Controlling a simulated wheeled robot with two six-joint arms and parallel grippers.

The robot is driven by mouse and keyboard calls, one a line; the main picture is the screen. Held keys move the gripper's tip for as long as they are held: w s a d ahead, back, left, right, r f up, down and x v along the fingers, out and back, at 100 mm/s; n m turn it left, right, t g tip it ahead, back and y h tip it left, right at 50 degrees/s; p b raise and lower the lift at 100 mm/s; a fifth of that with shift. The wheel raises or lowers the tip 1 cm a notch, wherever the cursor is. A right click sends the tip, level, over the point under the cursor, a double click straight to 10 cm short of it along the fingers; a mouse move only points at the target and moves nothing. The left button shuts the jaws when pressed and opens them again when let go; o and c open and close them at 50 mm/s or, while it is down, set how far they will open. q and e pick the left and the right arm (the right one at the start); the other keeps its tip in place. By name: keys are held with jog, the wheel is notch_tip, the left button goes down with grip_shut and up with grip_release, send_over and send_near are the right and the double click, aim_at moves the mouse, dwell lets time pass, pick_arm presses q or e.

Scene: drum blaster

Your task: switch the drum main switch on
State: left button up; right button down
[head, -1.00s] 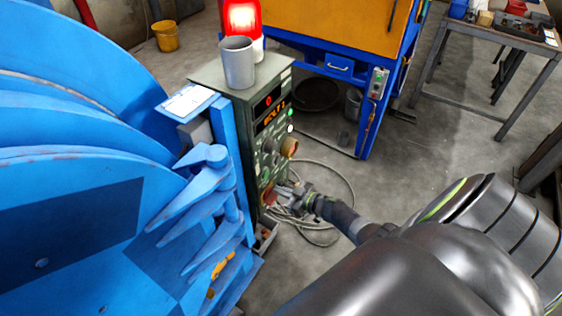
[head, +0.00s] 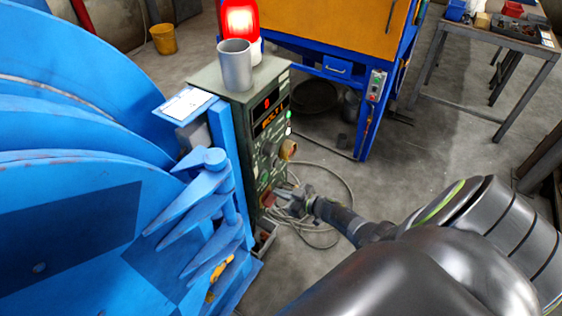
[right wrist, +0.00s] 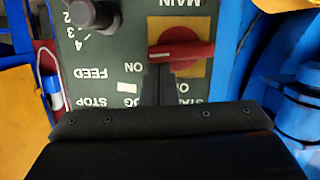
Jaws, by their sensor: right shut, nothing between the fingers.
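The drum's green control box (head: 237,100) stands beside the big blue drum. Its main switch shows in the right wrist view as a red handle (right wrist: 183,52) on a yellow plate (right wrist: 185,75), under upside-down "MAIN" lettering. The handle lies roughly crosswise in that picture. In the head view the red switch (head: 267,199) is low on the box's front face. My right gripper (head: 284,197) is at this face, shut and empty. In the right wrist view its dark fingertips (right wrist: 160,72) are at the handle's left part; I cannot tell whether they touch it. My left gripper is not in view.
A grey cup (head: 236,66) and a lit red beacon (head: 240,20) stand on the box. Blue pointed arms (head: 195,205) are left of the box. A cable (head: 335,175) lies coiled on the floor. A blue and orange machine (head: 340,65) stands behind; open floor lies right.

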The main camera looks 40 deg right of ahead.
jog(key=shift+r, duration=0.15)
jog(key=shift+r+p, duration=0.65)
jog(key=shift+p, duration=0.1)
jog(key=r+p+v, duration=0.2)
jog(key=p+v, duration=0.2)
jog(key=v, duration=0.6)
jog(key=shift+r, duration=0.25)
jog(key=shift+a, duration=0.1)
